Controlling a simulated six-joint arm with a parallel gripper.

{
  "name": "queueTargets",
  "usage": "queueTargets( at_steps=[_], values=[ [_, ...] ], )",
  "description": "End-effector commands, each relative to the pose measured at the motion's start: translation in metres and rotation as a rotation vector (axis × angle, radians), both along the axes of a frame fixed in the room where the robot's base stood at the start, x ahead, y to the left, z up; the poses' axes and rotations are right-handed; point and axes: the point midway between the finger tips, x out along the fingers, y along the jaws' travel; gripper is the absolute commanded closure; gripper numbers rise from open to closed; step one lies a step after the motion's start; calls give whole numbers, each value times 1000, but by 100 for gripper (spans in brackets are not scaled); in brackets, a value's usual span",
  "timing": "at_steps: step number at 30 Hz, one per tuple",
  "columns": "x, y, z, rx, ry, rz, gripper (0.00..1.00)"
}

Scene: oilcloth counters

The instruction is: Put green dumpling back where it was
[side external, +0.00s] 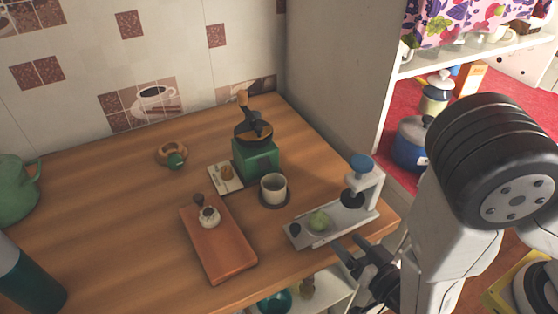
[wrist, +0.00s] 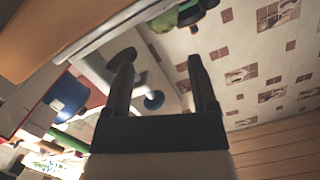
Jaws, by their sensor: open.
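A pale green round dumpling (side external: 319,220) rests on the grey tray of a press-like stand (side external: 345,214) near the counter's right front edge. The stand has a blue knob on top and a dark disc below it. My gripper (side external: 345,246) is open and empty, just in front of the stand and apart from the dumpling. In the wrist view my two fingers (wrist: 158,58) are spread. The stand (wrist: 95,70) shows there beyond them, tilted. A greenish blurred patch at the top of that view may be the dumpling; I cannot tell.
A wooden board (side external: 218,248) holds a small pale pot with a dark knob. A cup (side external: 273,188), a green grinder (side external: 257,158) and a small square plate (side external: 225,178) stand near the middle. A dark green item leans on a wooden ring (side external: 171,151).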

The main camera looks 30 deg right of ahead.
Motion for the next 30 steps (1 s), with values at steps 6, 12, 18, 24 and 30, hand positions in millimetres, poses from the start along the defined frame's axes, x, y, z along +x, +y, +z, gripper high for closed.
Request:
queueTargets(
  at_steps=[6, 12, 18, 24, 30],
  values=[
    [12, 0, -2, 0, 0, -3, 26],
    [23, 1, -3, -1, 0, -1, 26],
    [25, 1, -3, -3, 0, 0, 26],
    [29, 1, -4, -2, -1, -1, 26],
    [45, 2, -6, -1, -1, -2, 26]
  ],
)
